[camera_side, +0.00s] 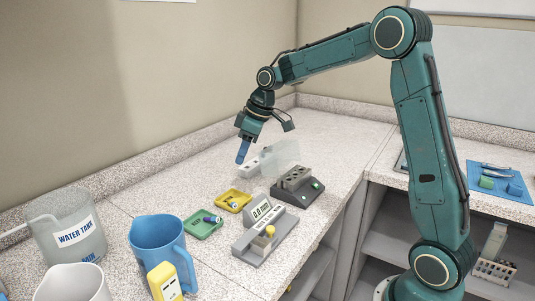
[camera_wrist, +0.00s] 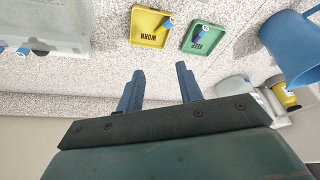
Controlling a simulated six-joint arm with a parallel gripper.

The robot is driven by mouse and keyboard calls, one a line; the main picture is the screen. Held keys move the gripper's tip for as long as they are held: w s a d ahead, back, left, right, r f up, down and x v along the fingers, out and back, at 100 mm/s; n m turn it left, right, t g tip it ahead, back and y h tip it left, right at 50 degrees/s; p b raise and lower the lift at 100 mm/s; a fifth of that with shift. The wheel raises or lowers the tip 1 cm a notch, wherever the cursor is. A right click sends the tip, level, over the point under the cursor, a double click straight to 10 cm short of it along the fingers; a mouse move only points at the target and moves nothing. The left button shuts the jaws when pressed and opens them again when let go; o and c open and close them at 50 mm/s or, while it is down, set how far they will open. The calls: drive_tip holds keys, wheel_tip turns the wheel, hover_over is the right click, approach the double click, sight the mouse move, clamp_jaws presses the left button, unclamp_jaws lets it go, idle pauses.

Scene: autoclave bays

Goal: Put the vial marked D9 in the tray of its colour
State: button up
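My gripper (camera_side: 243,150) hangs above the bench, fingers pointing down. In the wrist view its two blue fingers (camera_wrist: 160,82) stand apart with nothing between them. A yellow tray (camera_side: 222,197) lies on the bench, and in the wrist view this tray (camera_wrist: 148,24) reads "WORN". A small vial with a blue end (camera_wrist: 168,24) lies in it. Beside it is a green tray (camera_side: 202,233), also in the wrist view (camera_wrist: 204,46), with a label that seems to read "KEEP". A dark blue vial (camera_side: 211,219) lies in this one. I cannot read D9 on either vial.
A clear-lidded unit (camera_side: 279,156) and a dark block with holes (camera_side: 297,178) stand right of my gripper. A grey device with a display (camera_side: 262,210) is in front.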

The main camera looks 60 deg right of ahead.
drive_tip(key=s+a+r+m+h, duration=0.1)
drive_tip(key=s+a+r, duration=0.25)
drive_tip(key=s, duration=0.35)
drive_tip(key=s+a+r+m, duration=0.1)
drive_tip(key=s+a+r, duration=0.25)
drive_tip(key=s, duration=0.35)
drive_tip(key=s+a+f+m+t, duration=0.1)
drive_tip(key=s, duration=0.7)
drive_tip(key=s+a+f+m+h, duration=0.1)
drive_tip(key=s+m, duration=0.1)
drive_tip(key=s, duration=0.6)
drive_tip(key=shift+s+f+t, duration=0.25)
drive_tip(key=shift+s+t, duration=0.15)
